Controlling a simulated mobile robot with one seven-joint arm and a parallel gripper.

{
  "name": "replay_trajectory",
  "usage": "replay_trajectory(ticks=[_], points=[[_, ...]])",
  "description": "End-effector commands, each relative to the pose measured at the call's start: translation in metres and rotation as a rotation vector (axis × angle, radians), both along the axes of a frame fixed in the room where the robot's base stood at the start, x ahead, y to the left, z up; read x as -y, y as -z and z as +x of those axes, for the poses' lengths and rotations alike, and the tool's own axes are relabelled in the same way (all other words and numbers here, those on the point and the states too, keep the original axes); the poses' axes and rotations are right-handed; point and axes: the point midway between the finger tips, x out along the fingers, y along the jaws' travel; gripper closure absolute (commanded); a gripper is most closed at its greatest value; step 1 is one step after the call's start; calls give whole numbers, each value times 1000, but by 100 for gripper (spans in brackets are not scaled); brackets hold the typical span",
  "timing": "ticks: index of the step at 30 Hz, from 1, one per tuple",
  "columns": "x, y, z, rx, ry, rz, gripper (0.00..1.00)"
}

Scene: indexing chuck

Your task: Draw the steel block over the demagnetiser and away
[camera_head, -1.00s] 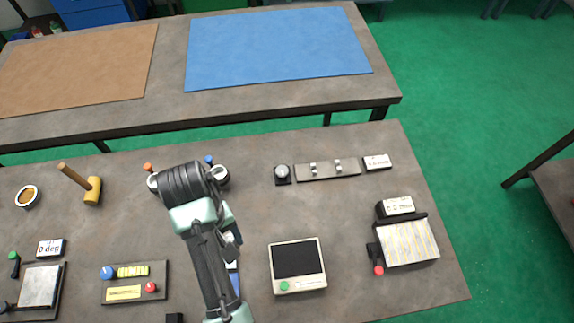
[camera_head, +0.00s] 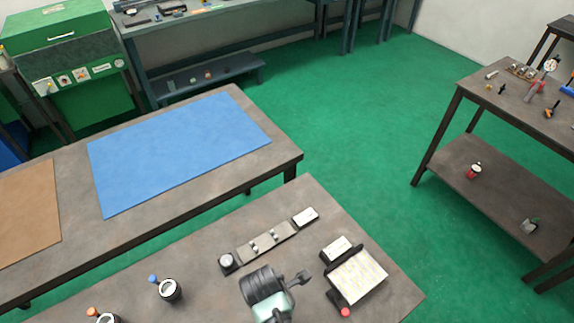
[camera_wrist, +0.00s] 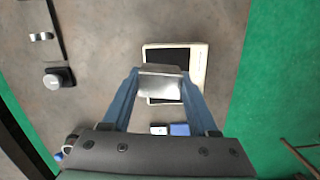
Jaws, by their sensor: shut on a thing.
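In the wrist view my gripper (camera_wrist: 160,74) is shut on the steel block (camera_wrist: 160,90), a plain silvery block held between the two blue fingers. Behind the block from this view is the demagnetiser (camera_wrist: 199,68), a cream box with a black top. The block and fingers cover part of it. How far the block is above the black top, or whether it touches, I cannot tell. In the head view my arm's wrist is at the bottom centre; the fingertips, block and demagnetiser do not show there.
In the head view a striped plate (camera_head: 358,280) with a red knob (camera_head: 345,312) stands right of my arm. Green floor lies beyond the bench's right edge.

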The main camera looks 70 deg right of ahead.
Motion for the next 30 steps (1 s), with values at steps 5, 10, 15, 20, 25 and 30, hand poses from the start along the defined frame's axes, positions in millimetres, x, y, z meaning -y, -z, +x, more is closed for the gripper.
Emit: replay_trajectory(ticks=[5,10,15,20,25,30], points=[[3,4,-19,1,-90,-1,100],[3,8,-23,2,-126,-3,100],[3,15,-23,1,-128,-3,100],[3,27,-24,1,-127,-3,100],[3,43,-24,1,-126,-3,100],[3,57,-24,1,-126,-2,100]])
